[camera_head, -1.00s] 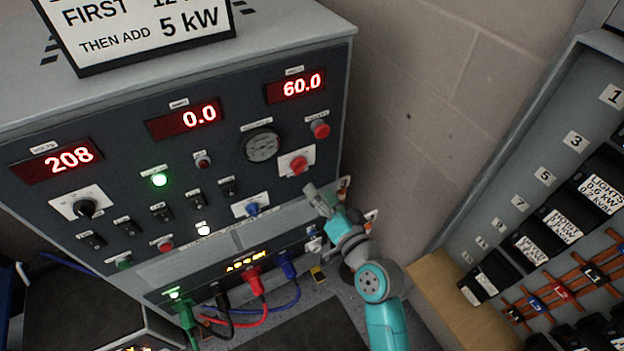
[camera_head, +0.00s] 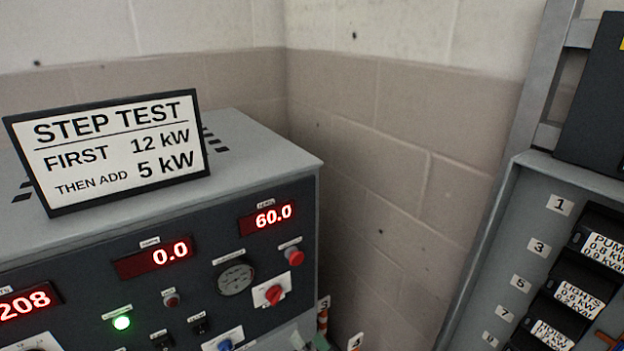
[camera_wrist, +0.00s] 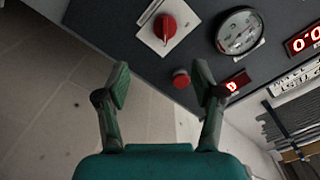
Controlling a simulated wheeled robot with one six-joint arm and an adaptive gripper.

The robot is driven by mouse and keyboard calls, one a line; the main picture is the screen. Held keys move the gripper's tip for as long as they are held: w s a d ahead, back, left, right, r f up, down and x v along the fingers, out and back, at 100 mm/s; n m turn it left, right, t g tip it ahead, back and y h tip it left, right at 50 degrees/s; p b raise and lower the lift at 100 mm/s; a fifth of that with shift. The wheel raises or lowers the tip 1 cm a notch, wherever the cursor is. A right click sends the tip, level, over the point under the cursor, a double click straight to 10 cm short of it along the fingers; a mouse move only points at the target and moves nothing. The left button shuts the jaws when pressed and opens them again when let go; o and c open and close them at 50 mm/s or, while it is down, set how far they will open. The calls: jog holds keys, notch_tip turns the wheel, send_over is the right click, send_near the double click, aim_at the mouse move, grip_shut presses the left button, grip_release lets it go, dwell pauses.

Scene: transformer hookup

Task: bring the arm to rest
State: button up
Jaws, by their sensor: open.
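My gripper (camera_wrist: 161,92) is open and empty in the wrist view, its two fingers spread wide. Between and beyond the fingertips is the dark control panel, with a red round button (camera_wrist: 181,79) and a red rotary switch (camera_wrist: 165,27) on a white plate. Nothing is between the fingers that I can see them touch. In the head view, most of my arm is out of frame; only a small part may show at the bottom edge.
The generator cabinet (camera_head: 100,240) has red displays reading 208, 0.0 and 60.0, a lit green lamp (camera_head: 121,323) and a gauge (camera_head: 236,278). A STEP TEST sign (camera_head: 110,150) stands on top. A breaker panel (camera_head: 540,250) is at right; bare block wall lies between.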

jog(key=s+d+f+h, duration=0.3)
jog(key=s+d+f, duration=0.2)
jog(key=s+d, duration=0.3)
jog(key=s+d+f+h, duration=0.4)
jog(key=s+d+f, duration=0.1)
jog(key=s, duration=0.6)
jog(key=s+d+r+n+h, duration=0.1)
jog(key=s+d+r, duration=0.2)
jog(key=s, duration=0.7)
jog(key=s+d+r+n+h, duration=0.1)
jog(key=s+d+r, duration=0.2)
jog(key=s, duration=0.7)
jog(key=shift+s+r+h, duration=0.2)
jog(key=shift+s+h, duration=0.15)
jog(key=shift+h, duration=0.05)
